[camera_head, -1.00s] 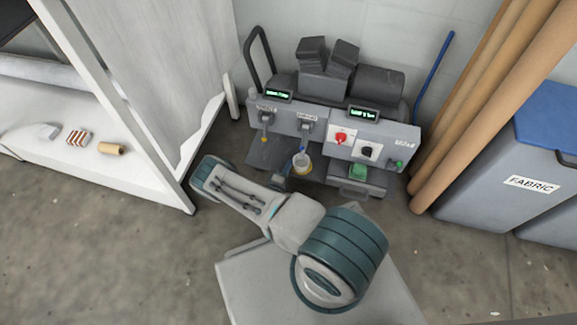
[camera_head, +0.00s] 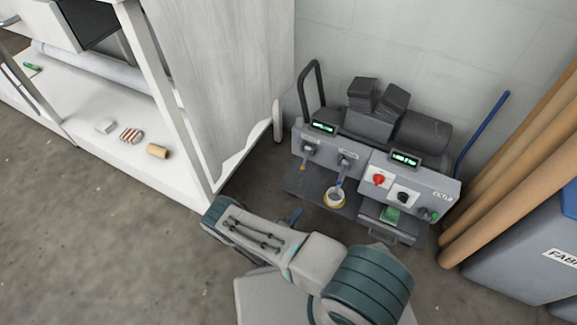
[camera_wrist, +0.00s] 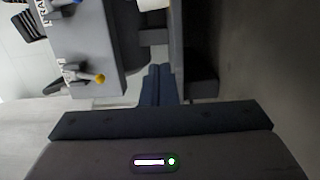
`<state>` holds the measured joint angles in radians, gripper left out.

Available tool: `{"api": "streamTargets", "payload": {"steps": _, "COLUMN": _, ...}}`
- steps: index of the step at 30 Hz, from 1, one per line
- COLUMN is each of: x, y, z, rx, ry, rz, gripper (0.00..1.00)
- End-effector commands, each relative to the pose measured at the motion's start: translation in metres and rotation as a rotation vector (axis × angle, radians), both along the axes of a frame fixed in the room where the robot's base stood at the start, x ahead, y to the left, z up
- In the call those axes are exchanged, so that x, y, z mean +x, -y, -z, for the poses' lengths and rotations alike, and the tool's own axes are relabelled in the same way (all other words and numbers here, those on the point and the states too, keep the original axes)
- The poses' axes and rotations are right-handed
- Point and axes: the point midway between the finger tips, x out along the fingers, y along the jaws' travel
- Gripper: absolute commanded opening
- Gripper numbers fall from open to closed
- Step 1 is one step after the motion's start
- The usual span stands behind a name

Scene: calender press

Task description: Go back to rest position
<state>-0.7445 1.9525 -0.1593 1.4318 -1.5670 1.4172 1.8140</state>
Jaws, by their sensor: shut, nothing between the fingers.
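My gripper shows in the wrist view (camera_wrist: 158,85) as two dark blue fingers pressed together, with nothing between them. In the head view my arm reaches from the lower right toward the calender press (camera_head: 400,178), and only a small blue part of the gripper (camera_head: 297,214) shows past the wrist. The gripper is in front of the press, low and left of its cup (camera_head: 335,198), and appears apart from it. In the wrist view the press's grey panel (camera_wrist: 110,45) with a yellow-tipped lever (camera_wrist: 98,79) is at upper left.
A white shelf unit (camera_head: 180,178) with small items stands at left. A blue rod (camera_head: 482,135) leans behind the press. The floor at lower left is clear.

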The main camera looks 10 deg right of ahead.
Motion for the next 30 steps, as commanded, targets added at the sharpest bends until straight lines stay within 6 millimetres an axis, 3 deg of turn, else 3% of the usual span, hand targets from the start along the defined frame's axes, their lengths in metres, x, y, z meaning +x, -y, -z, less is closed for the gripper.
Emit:
{"api": "streamTargets", "payload": {"steps": 7, "x": 0.002, "y": -0.001, "z": -0.005, "rx": 0.001, "ry": 0.001, "rz": 0.009, "gripper": 0.0}}
{"api": "streamTargets", "payload": {"steps": 11, "x": 0.012, "y": -0.004, "z": -0.036, "rx": 0.008, "ry": -0.001, "rz": 0.069, "gripper": 0.0}}
{"api": "streamTargets", "payload": {"steps": 20, "x": 0.04, "y": -0.004, "z": -0.172, "rx": 0.068, "ry": -0.062, "rz": 0.357, "gripper": 0.0}}
{"api": "streamTargets", "payload": {"steps": 30, "x": 0.046, "y": 0.006, "z": -0.328, "rx": 0.224, "ry": -0.177, "rz": 0.642, "gripper": 0.0}}
